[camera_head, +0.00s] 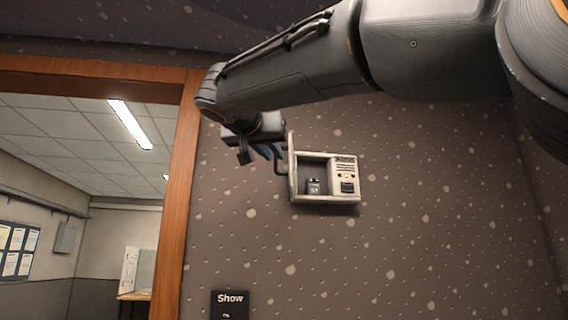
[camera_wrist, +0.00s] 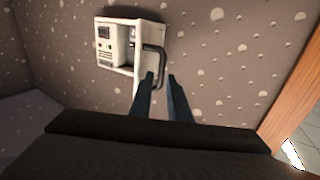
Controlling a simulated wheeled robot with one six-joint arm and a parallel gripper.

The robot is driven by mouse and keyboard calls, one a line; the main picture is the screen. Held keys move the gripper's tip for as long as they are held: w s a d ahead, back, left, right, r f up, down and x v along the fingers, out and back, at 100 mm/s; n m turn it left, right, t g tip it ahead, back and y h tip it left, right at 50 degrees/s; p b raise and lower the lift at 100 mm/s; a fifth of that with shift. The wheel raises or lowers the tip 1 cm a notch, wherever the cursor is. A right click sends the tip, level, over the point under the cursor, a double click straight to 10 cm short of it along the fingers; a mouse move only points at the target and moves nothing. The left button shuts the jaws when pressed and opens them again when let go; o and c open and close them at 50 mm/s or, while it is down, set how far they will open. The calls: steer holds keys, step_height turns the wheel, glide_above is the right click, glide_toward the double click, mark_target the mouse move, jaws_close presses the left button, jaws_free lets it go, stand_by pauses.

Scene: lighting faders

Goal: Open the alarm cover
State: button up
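The alarm box (camera_head: 345,178) is a pale wall unit with an open-fronted recess at left and a small panel at right. Its cover (camera_head: 291,170) stands swung out at the box's left side, seen nearly edge-on, so the recess shows. The cover's dark handle (camera_head: 279,164) points toward my gripper (camera_head: 264,151). In the wrist view, the box (camera_wrist: 112,45), the cover (camera_wrist: 138,58) and the handle (camera_wrist: 155,50) are at upper left. My gripper (camera_wrist: 161,76) has its two blue-grey fingers apart. The handle's lower part shows between the fingertips; contact cannot be told.
A wooden frame (camera_head: 178,200) runs down the wall left of the box, with a lit room beyond it. A dark "Show" sign (camera_head: 230,303) is low on the wall.

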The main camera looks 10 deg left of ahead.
mark_target(276, 168)
steer(key=shift+w+d+p, duration=0.15)
steer(key=shift+w+p, duration=0.2)
steer(key=shift+w, duration=0.6)
steer(key=shift+w+d+p, duration=0.1)
steer(key=shift+w+p, duration=0.25)
steer(key=shift+w, duration=0.6)
jaws_close()
